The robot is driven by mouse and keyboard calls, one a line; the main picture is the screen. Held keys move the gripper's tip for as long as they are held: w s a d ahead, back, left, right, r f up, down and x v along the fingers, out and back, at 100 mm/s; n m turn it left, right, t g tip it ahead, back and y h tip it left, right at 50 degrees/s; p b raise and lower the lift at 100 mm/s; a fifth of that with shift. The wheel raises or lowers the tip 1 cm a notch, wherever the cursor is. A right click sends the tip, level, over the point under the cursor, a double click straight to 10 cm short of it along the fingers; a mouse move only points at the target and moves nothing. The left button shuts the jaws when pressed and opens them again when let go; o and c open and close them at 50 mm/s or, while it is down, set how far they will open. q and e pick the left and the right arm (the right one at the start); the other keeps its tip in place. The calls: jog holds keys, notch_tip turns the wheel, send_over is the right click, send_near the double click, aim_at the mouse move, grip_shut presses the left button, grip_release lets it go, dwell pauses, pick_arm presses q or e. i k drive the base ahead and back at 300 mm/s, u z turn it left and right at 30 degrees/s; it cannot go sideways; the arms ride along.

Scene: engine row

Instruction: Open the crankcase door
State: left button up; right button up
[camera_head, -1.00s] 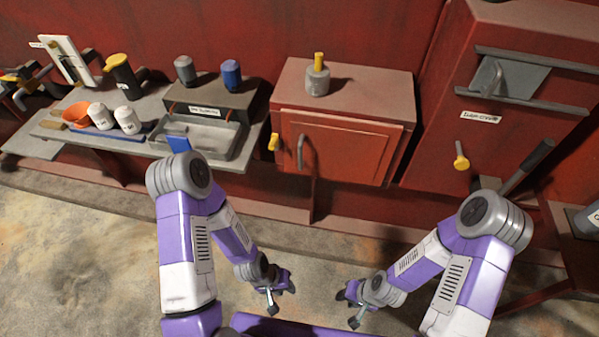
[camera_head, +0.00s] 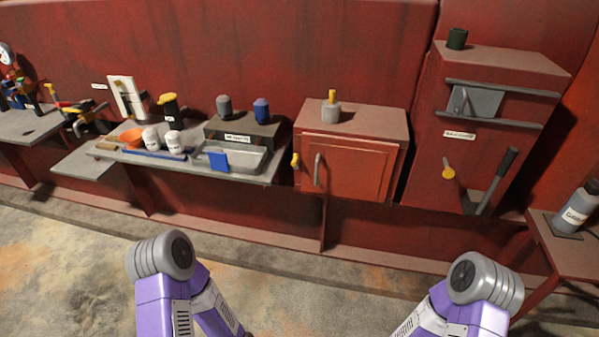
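The crankcase door appears to be the red panel door (camera_head: 352,168) on the front of a red box (camera_head: 350,117) at the middle of the engine wall. The door is closed. It has a grey vertical handle (camera_head: 317,170) near its left edge. A yellow latch (camera_head: 295,161) sits just left of the door. Both my arms show only their upper parts at the bottom of the view, well short of the door. Both grippers are below the picture and out of view.
A bench (camera_head: 201,173) with cups, cans and a tray stands left of the box. A taller red cabinet (camera_head: 477,128) with a yellow knob and a lever stands right. A table (camera_head: 574,250) with a grey bottle (camera_head: 577,209) is at far right. The floor in front is clear.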

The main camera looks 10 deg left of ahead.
aim_at(346, 167)
jog(key=u, duration=0.5)
jog(key=i, duration=0.85)
jog(key=u, duration=0.15)
